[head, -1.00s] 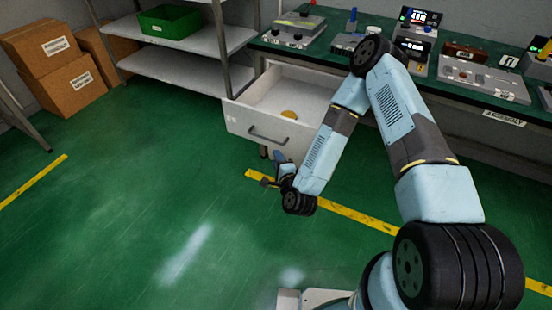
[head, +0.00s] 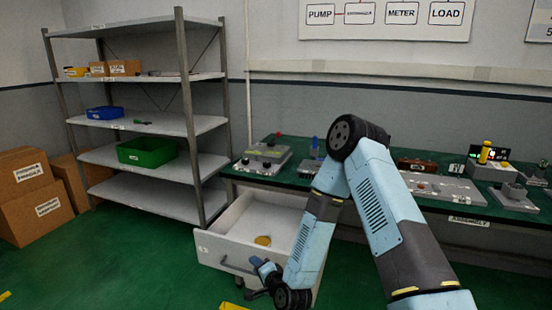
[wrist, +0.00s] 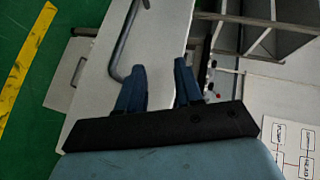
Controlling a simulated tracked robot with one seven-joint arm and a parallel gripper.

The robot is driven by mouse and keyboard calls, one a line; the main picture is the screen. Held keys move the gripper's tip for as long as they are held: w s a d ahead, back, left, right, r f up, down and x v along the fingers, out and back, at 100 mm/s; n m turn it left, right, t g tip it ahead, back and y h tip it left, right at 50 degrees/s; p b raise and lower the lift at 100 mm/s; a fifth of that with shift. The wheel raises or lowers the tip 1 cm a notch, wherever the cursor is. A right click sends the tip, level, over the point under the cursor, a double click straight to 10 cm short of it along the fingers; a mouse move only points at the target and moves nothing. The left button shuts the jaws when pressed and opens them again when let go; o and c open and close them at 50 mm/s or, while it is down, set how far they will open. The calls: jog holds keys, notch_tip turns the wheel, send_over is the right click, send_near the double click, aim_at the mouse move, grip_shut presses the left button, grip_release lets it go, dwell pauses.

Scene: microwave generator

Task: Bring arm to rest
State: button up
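My blue and grey arm bends down from the right in the head view. My gripper (head: 264,268) is beside the front of an open white drawer (head: 222,248), close to its grey handle (head: 238,268). In the wrist view my two dark blue fingers (wrist: 160,80) stand apart with nothing visible between them. The drawer handle (wrist: 124,45) shows just past the left finger; I cannot tell whether they touch. A round yellow thing (head: 263,240) lies inside the drawer.
The green workbench (head: 290,178) with several devices runs along the wall above the drawer. A metal shelf (head: 190,120) with a green bin (head: 147,152) stands left of it. Cardboard boxes (head: 35,195) are at the far left. The green floor before the shelf is clear.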

jog(key=w+d+r+n+g+h, duration=0.1)
jog(key=w+d+r+n, duration=0.15)
jog(key=r, duration=0.35)
jog(key=w+d+r+n+g+h, duration=0.1)
jog(key=w+d+r+n, duration=0.1)
jog(key=d+r+n, duration=0.3)
jog(key=s+d+r+g+h, duration=0.1)
jog(key=s+d+r+h, duration=0.1)
jog(key=d+r, duration=0.4)
jog(key=s+d+r+h, duration=0.1)
jog(key=s+d+r, duration=0.2)
jog(key=r, duration=0.6)
jog(key=s+d+r+g+h, duration=0.1)
jog(key=s+d+r, duration=0.3)
jog(key=s, duration=0.5)
jog(key=s+d+r+n+g+h, duration=0.1)
jog(key=s+d+r, duration=0.4)
jog(key=s, duration=0.4)
jog(key=s+d+r+g+h, duration=0.1)
jog(key=s+d+r, duration=0.3)
jog(key=s+r, duration=0.3)
jog(key=s, duration=0.2)
jog(key=shift+s+d+g, duration=0.15)
jog(key=shift+s+g, duration=0.15)
jog(key=shift+g, duration=0.1)
